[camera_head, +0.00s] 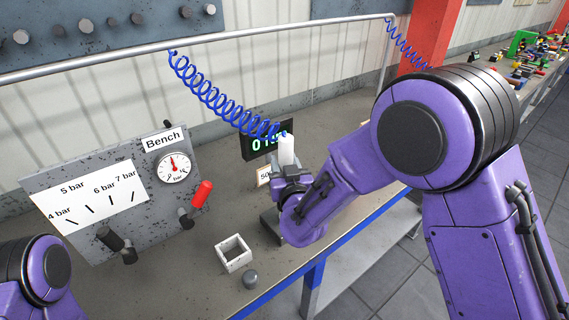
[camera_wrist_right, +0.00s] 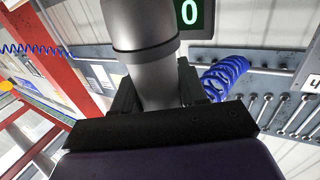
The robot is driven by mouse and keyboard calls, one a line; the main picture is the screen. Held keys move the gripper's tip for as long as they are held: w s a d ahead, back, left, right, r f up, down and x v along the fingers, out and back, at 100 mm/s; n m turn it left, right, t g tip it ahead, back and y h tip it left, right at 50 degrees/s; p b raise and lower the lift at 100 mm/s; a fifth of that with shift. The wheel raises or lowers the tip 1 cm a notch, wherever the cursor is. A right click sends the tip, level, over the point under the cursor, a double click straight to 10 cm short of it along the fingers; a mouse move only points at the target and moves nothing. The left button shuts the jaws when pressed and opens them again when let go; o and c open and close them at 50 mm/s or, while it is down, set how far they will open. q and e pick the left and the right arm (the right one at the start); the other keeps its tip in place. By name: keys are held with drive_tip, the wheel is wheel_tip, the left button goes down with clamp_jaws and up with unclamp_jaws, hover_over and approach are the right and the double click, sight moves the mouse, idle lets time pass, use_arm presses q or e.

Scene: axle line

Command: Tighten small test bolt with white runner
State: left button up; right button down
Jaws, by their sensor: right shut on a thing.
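The white runner (camera_head: 287,150) stands about upright over the bench, with a blue coiled hose (camera_head: 215,98) running to its top. My right gripper (camera_head: 290,183) is shut on its body. In the right wrist view the runner (camera_wrist_right: 148,65) fills the space between the two dark fingers (camera_wrist_right: 155,95) and looks grey with a dark band. A dark block (camera_head: 270,226) sits on the bench below and beside the gripper. I cannot make out the small test bolt; the gripper and forearm hide the runner's lower end. My left gripper is out of view.
A dark display with green digits (camera_head: 262,142) stands behind the runner, with a small sign (camera_head: 264,176) partly hidden. A white square box (camera_head: 233,254) and grey knob (camera_head: 250,279) are near the front edge.

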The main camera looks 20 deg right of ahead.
drive_tip(key=shift+f+b, duration=1.4)
drive_tip(key=shift+f, duration=0.15)
drive_tip(key=shift+s+f+b, duration=0.1)
drive_tip(key=shift+f+b, duration=0.35)
drive_tip(key=shift+f, duration=0.25)
idle(1.6)
idle(0.8)
drive_tip(key=shift+r+p, duration=0.75)
drive_tip(key=shift+r, duration=0.05)
drive_tip(key=shift+r+p, duration=2.15)
drive_tip(key=shift+r, duration=0.65)
drive_tip(key=shift+f, duration=0.1)
